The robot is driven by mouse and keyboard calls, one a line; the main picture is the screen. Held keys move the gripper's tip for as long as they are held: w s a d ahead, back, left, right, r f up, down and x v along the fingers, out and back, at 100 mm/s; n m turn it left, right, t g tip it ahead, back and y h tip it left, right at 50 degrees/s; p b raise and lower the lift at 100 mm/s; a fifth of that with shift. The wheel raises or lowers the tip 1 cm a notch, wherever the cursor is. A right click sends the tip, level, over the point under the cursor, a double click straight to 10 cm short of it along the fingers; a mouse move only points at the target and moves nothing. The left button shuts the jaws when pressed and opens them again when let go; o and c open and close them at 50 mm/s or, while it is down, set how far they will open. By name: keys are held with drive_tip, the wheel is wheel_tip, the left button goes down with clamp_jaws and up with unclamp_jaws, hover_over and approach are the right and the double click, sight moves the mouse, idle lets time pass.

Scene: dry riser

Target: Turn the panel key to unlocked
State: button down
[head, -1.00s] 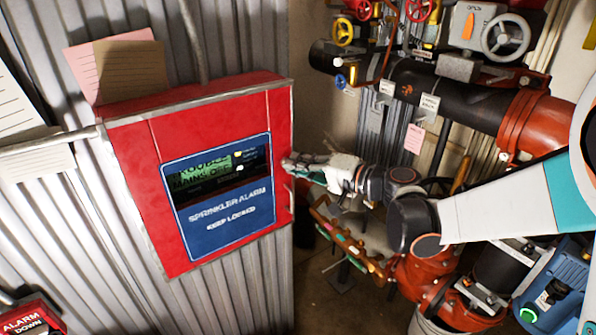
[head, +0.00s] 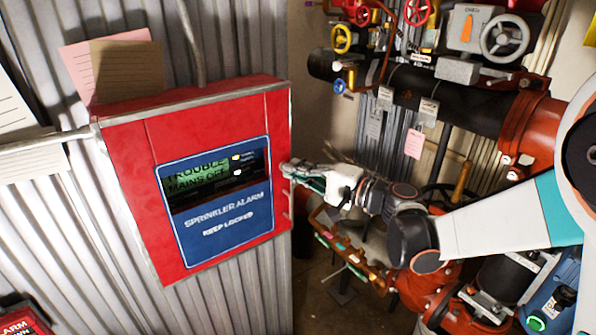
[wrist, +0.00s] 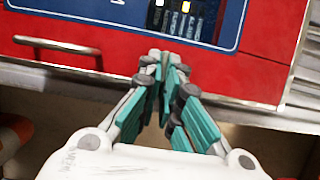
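The red sprinkler alarm panel (head: 135,200) hangs on the corrugated wall at left in the head view. Its blue-framed window (head: 222,228) reads "SPRINKLER ALARM KEEP LOCKED", and the green display (head: 197,176) reads "TROUBLE MAINS OFF". My gripper (head: 287,168) is at the panel's right edge. In the wrist view, my gripper (wrist: 171,68) has its teal-padded fingertips together in front of the red panel face (wrist: 122,65), close to the window frame. A grey bar handle (wrist: 57,46) is to its left. I cannot make out a key; the fingertips may hide it.
Black and red pipes (head: 455,98) with valve wheels (head: 507,37) fill the right side. A red-orange rail (head: 352,258) stands low behind my arm. Paper notes (head: 120,68) stand above the panel. Open floor (head: 315,290) shows right of the panel.

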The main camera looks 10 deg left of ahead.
drive_tip(key=c, duration=1.8)
unclamp_jaws()
drive_tip(key=shift+d, duration=0.1)
drive_tip(key=v, duration=1.2)
